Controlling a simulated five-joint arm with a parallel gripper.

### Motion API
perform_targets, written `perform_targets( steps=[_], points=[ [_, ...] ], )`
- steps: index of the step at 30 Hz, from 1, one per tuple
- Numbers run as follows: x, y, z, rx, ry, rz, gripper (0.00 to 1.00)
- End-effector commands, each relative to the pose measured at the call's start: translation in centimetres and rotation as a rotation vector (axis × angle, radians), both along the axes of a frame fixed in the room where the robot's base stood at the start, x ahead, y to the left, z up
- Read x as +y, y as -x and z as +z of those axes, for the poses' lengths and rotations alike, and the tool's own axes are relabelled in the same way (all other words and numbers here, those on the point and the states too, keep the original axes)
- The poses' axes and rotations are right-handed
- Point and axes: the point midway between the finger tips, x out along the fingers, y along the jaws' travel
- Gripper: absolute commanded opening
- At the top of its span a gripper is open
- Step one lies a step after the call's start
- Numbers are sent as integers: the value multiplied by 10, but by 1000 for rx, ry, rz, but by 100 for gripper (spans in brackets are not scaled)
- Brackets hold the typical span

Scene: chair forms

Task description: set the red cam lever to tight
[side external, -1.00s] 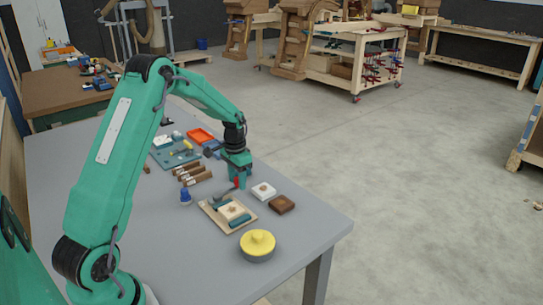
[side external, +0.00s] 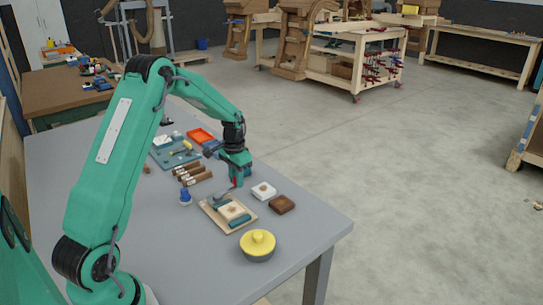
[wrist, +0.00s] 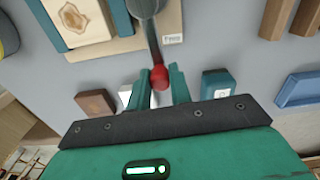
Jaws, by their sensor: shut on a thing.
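The red knob (wrist: 159,76) of the cam lever sits between the two fingers of my gripper (wrist: 162,88), which is shut on it. The lever belongs to a beige board (side external: 217,221) with a pale wooden block (wrist: 82,20) and a teal bar. In the side view my gripper (side external: 236,181) is low at the board's far edge, and a bit of red shows at its fingers.
A white block (side external: 264,191) and a brown block (side external: 282,204) stand close to the right of my gripper. A yellow-lidded round pot (side external: 257,243) stands in front. The table's front left is clear.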

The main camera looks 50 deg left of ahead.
Motion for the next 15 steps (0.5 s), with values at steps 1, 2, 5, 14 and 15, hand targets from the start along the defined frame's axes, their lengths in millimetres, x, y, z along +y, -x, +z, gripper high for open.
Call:
perform_targets(
  steps=[1, 2, 5, 14, 15],
  points=[
    [2, 0, 1, -1, -1, 24, 0],
    [4, 0, 1, -2, -1, 38, 0],
    [8, 0, 1, -2, -1, 100, 0],
    [27, 6, 2, -3, -1, 352, 0],
    [29, 7, 2, -3, -1, 389, 0]
  ],
)
